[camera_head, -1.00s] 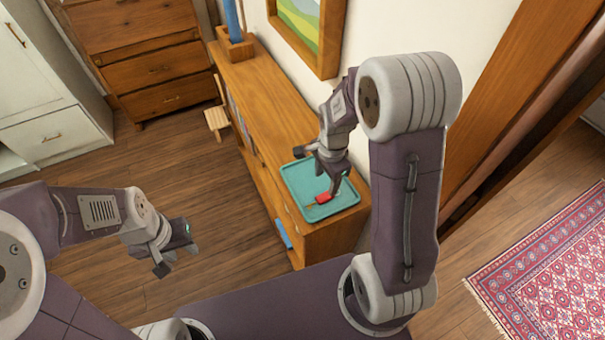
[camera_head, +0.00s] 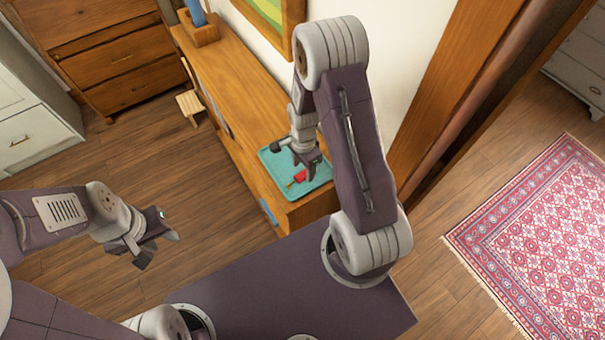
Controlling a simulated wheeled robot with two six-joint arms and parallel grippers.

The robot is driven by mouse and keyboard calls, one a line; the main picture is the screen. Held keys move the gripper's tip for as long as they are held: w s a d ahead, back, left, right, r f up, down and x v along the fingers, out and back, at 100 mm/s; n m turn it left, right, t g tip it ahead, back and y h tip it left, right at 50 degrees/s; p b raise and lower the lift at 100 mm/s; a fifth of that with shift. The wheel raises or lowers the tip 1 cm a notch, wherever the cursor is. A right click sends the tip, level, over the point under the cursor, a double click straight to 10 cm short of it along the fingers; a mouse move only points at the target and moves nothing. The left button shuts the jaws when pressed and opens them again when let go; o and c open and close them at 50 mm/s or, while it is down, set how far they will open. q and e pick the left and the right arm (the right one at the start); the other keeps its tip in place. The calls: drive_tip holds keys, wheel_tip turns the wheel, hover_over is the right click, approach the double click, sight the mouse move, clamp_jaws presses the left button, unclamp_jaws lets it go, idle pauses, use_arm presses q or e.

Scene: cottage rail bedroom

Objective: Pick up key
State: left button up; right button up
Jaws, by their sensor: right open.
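The key (camera_head: 300,175), with a red head and a thin shaft pointing left, lies on a teal tray (camera_head: 322,187). The tray sits on the near end of a low wooden cabinet. My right gripper (camera_head: 297,161) is open, just above the tray and the key. One of its fingers is close to the red head and partly covers it; I cannot tell whether they touch. My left gripper (camera_head: 155,242) is open and empty, over the floor at the left, well away from the tray.
The wooden cabinet (camera_head: 222,78) runs along the wall, with a wooden holder (camera_head: 200,30) at its far end. A small wooden stool (camera_head: 190,105) stands beside it. A wooden door frame is right of my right arm. A patterned rug (camera_head: 540,235) lies beyond. Floor at left is clear.

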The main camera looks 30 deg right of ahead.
wheel_tip(320, 180, down, 2)
drive_tip(key=shift+s+f, duration=0.1)
drive_tip(key=shift+w+d+f, duration=0.1)
drive_tip(key=shift+w+f, duration=0.15)
drive_tip(key=shift+f, duration=0.05)
drive_tip(key=shift+s+r, duration=0.1)
clamp_jaws()
drive_tip(key=shift+r, duration=0.6)
wheel_tip(320, 180, up, 3)
drive_tip(key=shift+b, duration=0.65)
drive_tip(key=s+d+r, duration=0.1)
drive_tip(key=s+r, duration=0.2)
drive_tip(key=s, duration=0.2)
drive_tip(key=s+d+r+b, duration=0.1)
drive_tip(key=s+d+r, duration=0.1)
drive_tip(key=s, duration=0.4)
drive_tip(key=shift+d+r, duration=0.25)
drive_tip(key=shift+r, duration=0.65)
